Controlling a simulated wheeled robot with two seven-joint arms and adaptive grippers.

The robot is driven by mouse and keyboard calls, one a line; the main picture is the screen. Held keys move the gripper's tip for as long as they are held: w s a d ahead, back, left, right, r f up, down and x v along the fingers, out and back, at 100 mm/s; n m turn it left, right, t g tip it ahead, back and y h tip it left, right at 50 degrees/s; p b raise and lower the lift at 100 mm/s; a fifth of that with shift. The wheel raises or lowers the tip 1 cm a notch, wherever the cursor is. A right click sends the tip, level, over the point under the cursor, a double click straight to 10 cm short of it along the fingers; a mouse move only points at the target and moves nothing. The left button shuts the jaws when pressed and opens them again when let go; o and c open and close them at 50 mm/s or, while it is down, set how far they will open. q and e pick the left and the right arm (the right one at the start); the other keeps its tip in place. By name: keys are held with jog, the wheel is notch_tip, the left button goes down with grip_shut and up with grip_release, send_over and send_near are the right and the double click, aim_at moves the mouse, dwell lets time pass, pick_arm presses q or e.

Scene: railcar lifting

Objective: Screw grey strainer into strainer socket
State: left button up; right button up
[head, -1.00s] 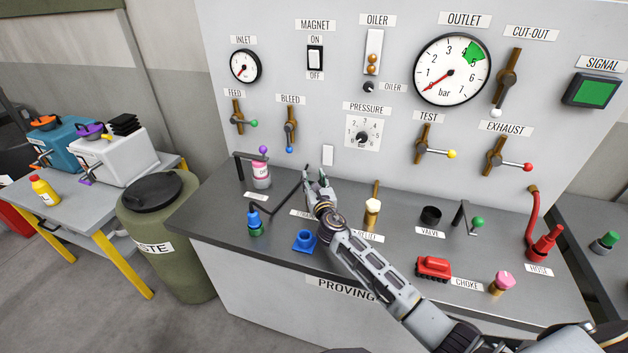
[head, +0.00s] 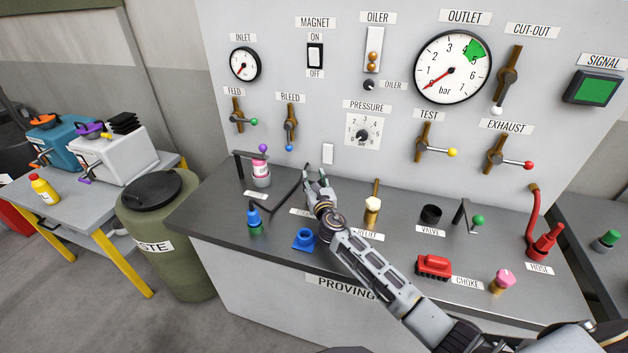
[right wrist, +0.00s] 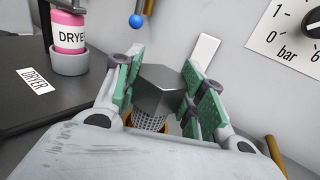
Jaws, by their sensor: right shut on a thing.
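The grey strainer (right wrist: 160,92) has a hexagonal head and a mesh body below it. My right gripper (right wrist: 160,98) is shut on its head, with green pads on either side. The lower mesh is at a brass-coloured ring (right wrist: 131,117), apparently the strainer socket, mostly hidden by my gripper. I cannot tell how deep the mesh sits in it. In the head view my right gripper (head: 318,180) is low over the back of the bench, and it hides the strainer and socket. My left gripper is not in view.
The grey bench (head: 205,212) meets an upright panel close behind the gripper. A pink dryer bottle (head: 261,172) stands to the left. A blue fitting (head: 304,239) is in front, and a brass fitting (head: 373,211) stands to the right.

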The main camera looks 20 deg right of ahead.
jog(key=shift+f+b, duration=1.15)
jog(key=shift+f, duration=0.35)
dwell(0.5)
jog(key=o, duration=1.3)
jog(key=shift+c, duration=0.2)
jog(key=shift+s, duration=0.1)
jog(key=shift+s+a, duration=0.15)
jog(key=shift+s, duration=1.8)
jog(key=shift+s+a, duration=0.15)
jog(key=shift+s, duration=1.85)
jog(key=shift+s+a, duration=0.15)
jog(key=shift+s, duration=1.8)
